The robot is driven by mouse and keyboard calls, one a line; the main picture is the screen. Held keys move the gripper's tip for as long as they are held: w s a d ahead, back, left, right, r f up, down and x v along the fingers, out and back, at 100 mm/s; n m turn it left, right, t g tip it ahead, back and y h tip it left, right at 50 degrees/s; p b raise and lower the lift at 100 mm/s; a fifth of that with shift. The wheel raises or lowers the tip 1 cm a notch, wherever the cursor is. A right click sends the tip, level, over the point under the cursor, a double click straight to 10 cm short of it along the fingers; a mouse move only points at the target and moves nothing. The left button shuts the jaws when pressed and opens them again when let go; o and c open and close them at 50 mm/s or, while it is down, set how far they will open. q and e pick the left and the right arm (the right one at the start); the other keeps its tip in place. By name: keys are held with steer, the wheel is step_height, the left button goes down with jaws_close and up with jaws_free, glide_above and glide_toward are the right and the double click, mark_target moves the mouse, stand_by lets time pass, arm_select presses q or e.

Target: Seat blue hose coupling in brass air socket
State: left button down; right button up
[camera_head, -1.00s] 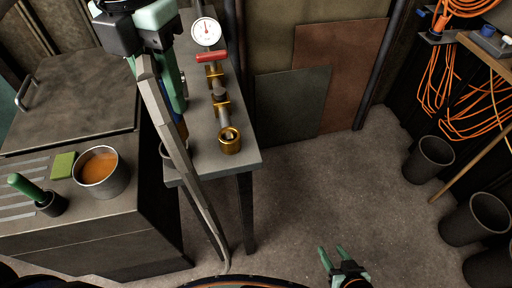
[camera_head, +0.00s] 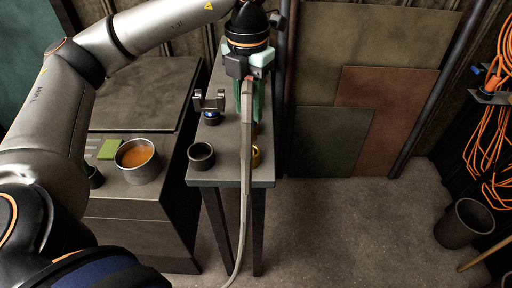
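My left gripper (camera_head: 250,112) points down over the narrow bench, its green fingers partly behind the grey hose (camera_head: 245,150). The hose starts at the gripper and hangs past the bench's front edge to the floor. It moves with the gripper, so the gripper appears shut on its coupling. The blue coupling itself is hidden by the fingers and hose. The brass air socket (camera_head: 256,157) shows only partly, just right of the hose near the bench's front end. I cannot tell whether coupling and socket touch. My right gripper is out of view.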

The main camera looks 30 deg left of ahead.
mark_target(249, 134)
arm_select(q)
step_height(249, 134, down, 8)
steer(key=shift+r, duration=0.25)
steer(key=shift+f, duration=0.1)
steer(key=shift+f, duration=0.15)
steer(key=c, duration=0.5)
jaws_free()
steer(key=shift+c, duration=0.2)
